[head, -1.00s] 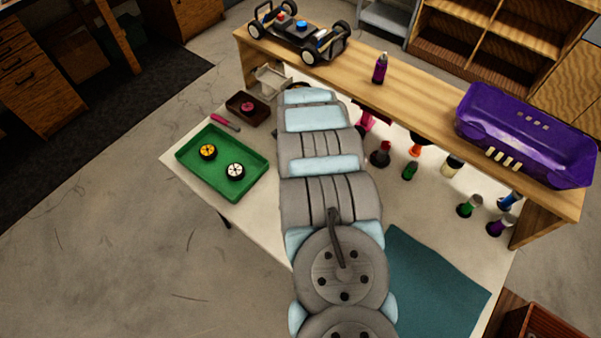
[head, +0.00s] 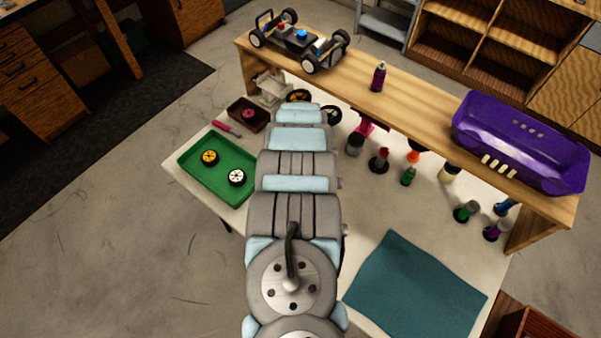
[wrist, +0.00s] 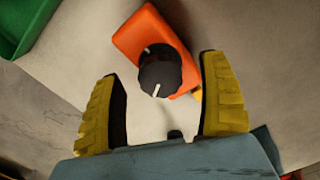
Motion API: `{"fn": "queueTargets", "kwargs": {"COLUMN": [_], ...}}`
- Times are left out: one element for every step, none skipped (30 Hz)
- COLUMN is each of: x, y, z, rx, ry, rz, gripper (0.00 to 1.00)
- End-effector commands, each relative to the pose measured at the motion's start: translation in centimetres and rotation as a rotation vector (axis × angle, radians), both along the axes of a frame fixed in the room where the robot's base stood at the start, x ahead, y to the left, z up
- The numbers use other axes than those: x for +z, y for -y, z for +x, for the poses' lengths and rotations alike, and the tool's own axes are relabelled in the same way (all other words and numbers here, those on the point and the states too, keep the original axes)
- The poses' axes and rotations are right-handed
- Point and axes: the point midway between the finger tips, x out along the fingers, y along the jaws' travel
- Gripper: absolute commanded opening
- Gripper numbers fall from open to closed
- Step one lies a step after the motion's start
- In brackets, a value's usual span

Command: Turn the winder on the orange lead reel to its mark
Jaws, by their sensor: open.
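The orange lead reel (wrist: 150,32) lies on the pale table in the wrist view, ahead of my gripper. Its winder, a round black knob (wrist: 160,72), is on the end nearer to me. One short white line shows at the knob's lower edge, and another white line shows near its upper left rim on the orange side. The two lines do not meet. My gripper (wrist: 161,66) is open, with one yellow ribbed finger to either side of the knob and visible gaps between. Contact is not seen. In the head view my arm hides the reel and gripper.
A green tray (head: 246,191) with two wheels stands left of my arm; its corner shows in the wrist view (wrist: 18,28). A teal mat (head: 415,285) lies right. Several bottles (head: 408,176) stand beneath the wooden shelf (head: 415,105), which carries a car chassis and a purple body shell.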

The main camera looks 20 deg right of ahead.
Motion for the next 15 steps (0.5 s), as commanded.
{"fn": "queueTargets", "kwargs": {"x": [0.13, 0.11, 0.08, 0.07, 0.06, 0.08, 0.11, 0.16, 0.22, 0.24, 0.16, -0.03, -0.06, -0.03, -0.08], "y": [-0.09, -0.08, -0.04, -0.02, -0.01, -0.04, -0.06, -0.06, -0.06, -0.12, -0.06, -0.12, -0.12, -0.11, 0.0], "z": [-0.04, -0.02, 0.0, 0.02, 0.04, 0.08, 0.11, 0.14, 0.16, 0.14, 0.03, -0.07, -0.09, -0.06, 0.01], "rx": [-0.028, -0.042, -0.057, -0.064, -0.071, -0.082, -0.096, -0.115, -0.145, -0.171, -0.202, -0.241, -0.27, -0.297, -0.333], "ry": [-0.001, 0.0, 0.0, 0.001, 0.001, 0.002, 0.003, 0.003, 0.004, 0.002, 0.0, -0.002, -0.003, -0.002, 0.001], "rz": [0.0, 0.0, 0.0, -0.001, -0.001, -0.001, -0.001, -0.001, -0.002, -0.002, -0.002, -0.001, -0.001, -0.001, -0.002], "gripper": [0.76, 0.76, 0.76, 0.76, 0.76, 0.76, 0.76, 0.76, 0.76, 0.76, 0.76, 0.76, 0.76, 0.76, 0.76]}}
